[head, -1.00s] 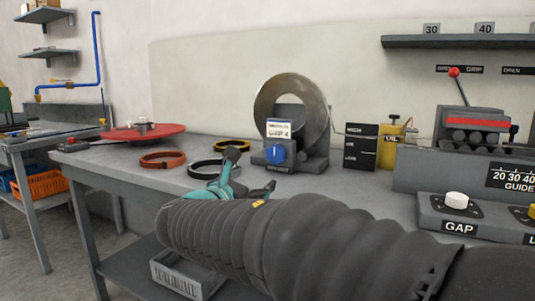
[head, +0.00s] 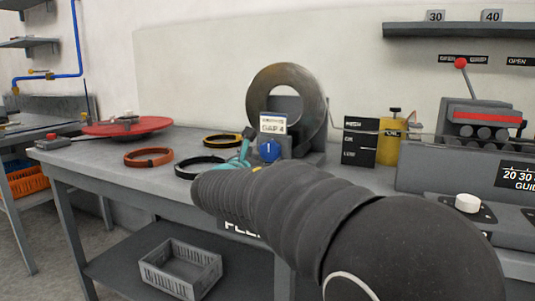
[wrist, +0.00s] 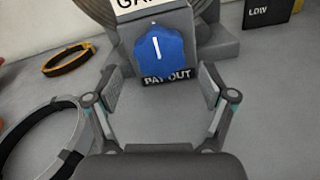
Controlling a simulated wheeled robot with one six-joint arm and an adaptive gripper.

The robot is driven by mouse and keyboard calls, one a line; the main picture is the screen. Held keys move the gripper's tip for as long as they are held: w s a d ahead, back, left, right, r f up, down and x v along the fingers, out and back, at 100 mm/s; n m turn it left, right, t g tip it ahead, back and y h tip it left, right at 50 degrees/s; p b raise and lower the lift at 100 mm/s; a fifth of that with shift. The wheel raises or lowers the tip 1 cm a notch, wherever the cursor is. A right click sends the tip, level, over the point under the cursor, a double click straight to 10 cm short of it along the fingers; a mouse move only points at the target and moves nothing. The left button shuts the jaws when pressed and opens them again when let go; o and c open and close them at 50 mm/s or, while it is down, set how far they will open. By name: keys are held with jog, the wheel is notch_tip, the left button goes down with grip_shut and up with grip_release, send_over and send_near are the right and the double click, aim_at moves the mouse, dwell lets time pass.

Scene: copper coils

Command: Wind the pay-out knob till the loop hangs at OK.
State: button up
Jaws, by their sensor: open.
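The blue pay-out knob (wrist: 157,48) with a white pointer line sits on a grey block above a PAY OUT label (wrist: 166,77). It also shows in the head view (head: 269,150), below a white card and in front of the metal coil (head: 314,92). My gripper (wrist: 163,85) is open, its two fingers apart, short of the knob and just below it in the wrist view. A thin strand runs near the plate's top, and I cannot make out a hanging loop.
Black (head: 199,167), orange (head: 149,157) and yellow (head: 222,140) rings lie left of the knob. A red disc (head: 125,125) is farther left. The yellow OIL can (head: 391,141) and red-handled roller unit (head: 480,118) stand to the right.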

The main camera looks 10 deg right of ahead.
aim_at(268, 154)
jog(key=shift+x, duration=1.65)
jog(key=c, duration=1.2)
